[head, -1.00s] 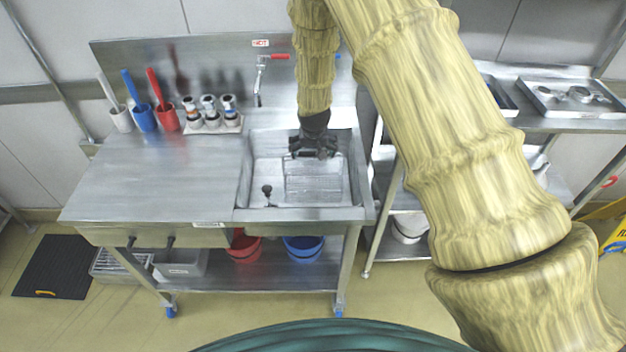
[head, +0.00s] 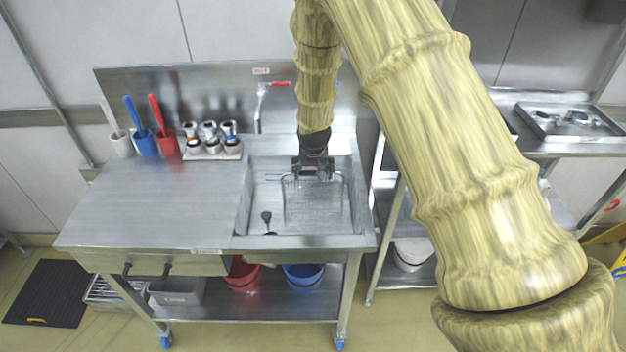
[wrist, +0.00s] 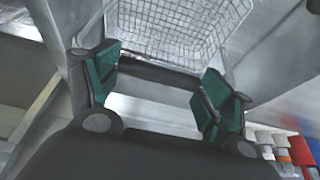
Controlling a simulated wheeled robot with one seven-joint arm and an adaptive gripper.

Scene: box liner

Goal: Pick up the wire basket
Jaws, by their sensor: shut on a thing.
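The wire basket (head: 315,208) is a grey mesh basket in the sink basin in the head view. Its mesh also fills the top of the wrist view (wrist: 180,22). My gripper (head: 313,177) is over the basket's far side, shut on its rim. In the wrist view my gripper (wrist: 160,75) shows two green-padded fingers with a gap between them and the basket's edge at their tips. I cannot tell whether the basket touches the basin floor.
The steel sink (head: 355,241) surrounds the basket with raised walls. A red-handled tap (head: 268,90) stands behind it. A dark plunger-like item (head: 267,220) is in the basin's front left. Brush holders (head: 168,143) and bottles (head: 210,140) stand at the back left; the left worktop (head: 150,205) is clear.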

